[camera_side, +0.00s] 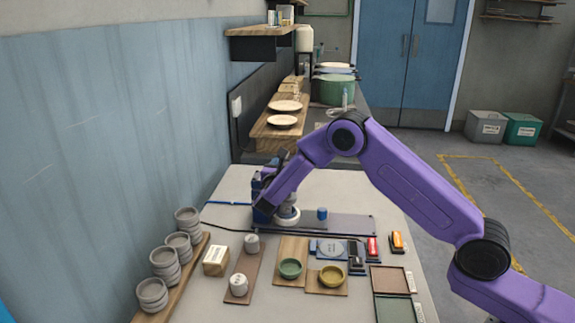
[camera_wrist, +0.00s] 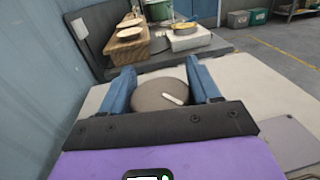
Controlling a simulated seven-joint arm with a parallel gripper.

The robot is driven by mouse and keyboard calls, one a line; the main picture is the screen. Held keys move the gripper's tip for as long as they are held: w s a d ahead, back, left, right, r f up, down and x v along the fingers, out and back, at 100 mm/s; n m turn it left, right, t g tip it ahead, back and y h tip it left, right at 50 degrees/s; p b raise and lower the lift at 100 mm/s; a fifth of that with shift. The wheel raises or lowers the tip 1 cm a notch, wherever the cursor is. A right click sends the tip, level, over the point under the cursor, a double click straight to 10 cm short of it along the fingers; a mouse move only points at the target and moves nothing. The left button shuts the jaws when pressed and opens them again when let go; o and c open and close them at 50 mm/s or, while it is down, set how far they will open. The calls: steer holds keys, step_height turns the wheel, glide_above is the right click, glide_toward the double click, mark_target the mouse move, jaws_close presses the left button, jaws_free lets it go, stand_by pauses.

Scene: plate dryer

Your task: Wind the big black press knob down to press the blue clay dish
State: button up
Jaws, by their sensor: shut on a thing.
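The press knob (camera_wrist: 160,95) is a round, dark grey-brown disc with a white mark on top, in the middle of the wrist view. My gripper (camera_wrist: 161,72) has its two blue fingers on either side of the knob, shut on it. In the side view my gripper (camera_side: 268,190) reaches down at the blue press near the wall, and it hides most of the press and the knob. A pale round part (camera_side: 287,216) shows under the gripper. I cannot make out a blue clay dish under the press.
A blue cylinder (camera_side: 322,213) stands right of the press. In front are a green bowl (camera_side: 290,268), a yellow bowl (camera_side: 332,277), white cups (camera_side: 238,285) and a blue square with a disc (camera_side: 330,249). Stacked grey bowls (camera_side: 165,264) line the left edge.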

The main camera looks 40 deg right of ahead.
steer(key=shift+s+m+g+h, duration=0.15)
steer(key=shift+m+g+h, duration=0.75)
steer(key=shift+g, duration=0.4)
steer(key=o, duration=1)
steer(key=shift+c, duration=0.2)
steer(key=v, duration=1.7)
steer(key=shift+s+a, duration=0.1)
steer(key=shift+s, duration=0.05)
